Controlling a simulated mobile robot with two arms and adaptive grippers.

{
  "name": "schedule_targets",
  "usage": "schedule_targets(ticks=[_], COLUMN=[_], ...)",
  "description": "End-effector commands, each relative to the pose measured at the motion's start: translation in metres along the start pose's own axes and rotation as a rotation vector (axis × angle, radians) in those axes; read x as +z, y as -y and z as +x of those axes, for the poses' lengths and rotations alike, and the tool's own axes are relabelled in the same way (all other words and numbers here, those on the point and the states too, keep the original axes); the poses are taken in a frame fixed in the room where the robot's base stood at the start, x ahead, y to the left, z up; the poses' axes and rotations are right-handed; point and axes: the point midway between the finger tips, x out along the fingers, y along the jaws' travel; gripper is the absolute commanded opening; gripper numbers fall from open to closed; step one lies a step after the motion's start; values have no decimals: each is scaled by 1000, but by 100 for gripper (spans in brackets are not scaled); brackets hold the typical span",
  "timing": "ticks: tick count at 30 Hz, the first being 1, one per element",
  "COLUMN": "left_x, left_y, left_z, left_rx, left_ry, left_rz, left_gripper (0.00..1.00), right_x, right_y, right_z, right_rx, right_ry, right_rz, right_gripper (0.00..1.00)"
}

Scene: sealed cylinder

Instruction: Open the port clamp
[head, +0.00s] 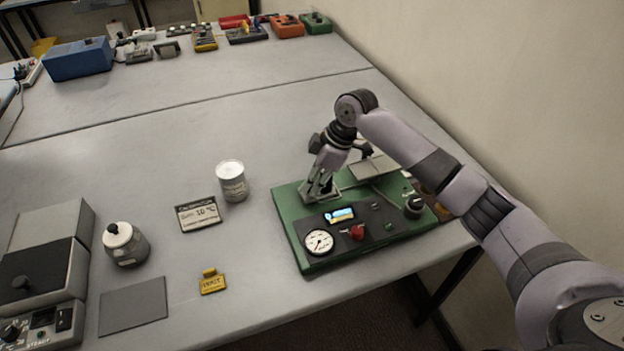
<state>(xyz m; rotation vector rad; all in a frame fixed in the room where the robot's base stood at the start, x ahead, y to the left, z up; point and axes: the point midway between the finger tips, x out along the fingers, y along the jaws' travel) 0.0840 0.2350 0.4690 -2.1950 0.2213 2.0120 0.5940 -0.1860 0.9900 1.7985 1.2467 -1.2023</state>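A green panel (290,232) lies on the table at right of centre. It carries a round white gauge (319,242), a small lit display (340,215), a red knob or valve (355,232) and a black knob (414,206). My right gripper (319,188) points down at the panel's back left corner. Metal parts stand there, close to the fingertips. I cannot make out the port clamp clearly, as the gripper covers much of that spot. Whether the fingers are open or shut on anything is too small to tell. My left gripper is out of view.
Further left are a white-topped jar (125,244), a grey mat (134,305) and a grey device (45,260). A wall (500,90) runs along the right.

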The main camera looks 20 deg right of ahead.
Motion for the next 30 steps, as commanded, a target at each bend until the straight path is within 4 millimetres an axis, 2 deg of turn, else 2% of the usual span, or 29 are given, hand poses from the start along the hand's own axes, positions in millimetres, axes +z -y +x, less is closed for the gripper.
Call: schedule_targets(ticks=[8,23,30], left_x=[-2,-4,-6], left_y=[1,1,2], left_z=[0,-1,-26], left_rx=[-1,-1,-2], left_ry=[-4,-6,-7], left_rz=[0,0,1], left_gripper=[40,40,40], right_x=[0,-1,-35], right_y=[0,0,15], right_z=[0,-1,8], right_rx=[0,0,-4], right_ry=[0,0,-2], right_rz=[0,-1,-2], right_gripper=[0,0,0])
